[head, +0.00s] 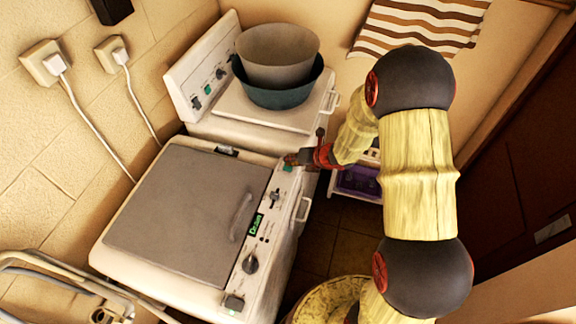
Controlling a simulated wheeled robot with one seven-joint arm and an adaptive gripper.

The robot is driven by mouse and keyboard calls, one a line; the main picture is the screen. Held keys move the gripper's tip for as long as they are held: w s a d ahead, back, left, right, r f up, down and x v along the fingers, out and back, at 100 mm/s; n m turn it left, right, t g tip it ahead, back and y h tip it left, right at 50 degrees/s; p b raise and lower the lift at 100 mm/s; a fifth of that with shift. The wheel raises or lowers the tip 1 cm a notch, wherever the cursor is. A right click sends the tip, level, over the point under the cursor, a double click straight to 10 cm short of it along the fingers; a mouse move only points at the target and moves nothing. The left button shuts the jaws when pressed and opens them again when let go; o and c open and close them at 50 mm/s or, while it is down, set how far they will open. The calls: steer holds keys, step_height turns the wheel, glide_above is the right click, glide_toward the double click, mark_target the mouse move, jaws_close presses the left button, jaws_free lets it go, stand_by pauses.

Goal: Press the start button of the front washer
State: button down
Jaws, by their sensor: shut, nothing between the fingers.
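The front washer (130,262) is the nearer white machine, with a grey lid (185,205) that is closed. Its control panel (262,235) runs along its right edge, with a knob (250,263), a slider switch, a green display (256,223) and a small green button (288,168) at the far end. My gripper (293,159) is shut and empty. Its tips are right at the far end of the panel, just above the green button in the picture. I cannot tell whether they touch it.
A second washer (205,128) stands behind, with a grey basin (275,52) nested in a dark teal one (277,92) on top. A purple crate (357,182) sits on the floor beyond my gripper. A striped cloth (420,25) hangs on the wall. Tiled floor (335,242) shows between.

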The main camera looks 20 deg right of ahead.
steer(key=shift+r, duration=0.5)
step_height(320, 180, up, 5)
steer(key=p, duration=0.4)
stand_by(0.5)
